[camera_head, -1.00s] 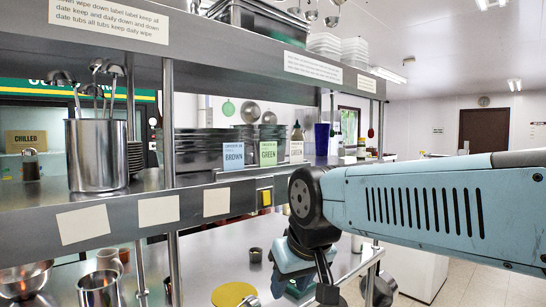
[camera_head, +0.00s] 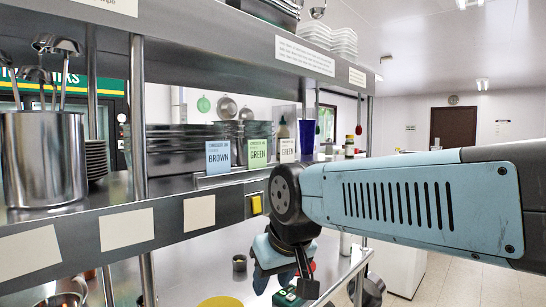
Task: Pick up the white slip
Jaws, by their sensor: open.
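A white slip (camera_head: 288,149) stands upright on the middle shelf. It is the rightmost of three cards and its print looks like "GREEN". To its left stand a green card (camera_head: 258,152) marked GREEN and a blue card (camera_head: 218,156) marked BROWN. My gripper (camera_head: 290,277) hangs below and in front of the slip, under the shelf edge and over the lower counter, apart from the cards. It looks open with nothing seen in it; its fingertips are hard to make out.
The metal shelf (camera_head: 100,205) carries blank cream labels and a yellow switch (camera_head: 256,204) on its front edge. A steel pot of ladles (camera_head: 42,158) stands left; dark stacked trays (camera_head: 180,140) and a blue cup (camera_head: 307,137) stand near the cards. Upright posts frame the shelf.

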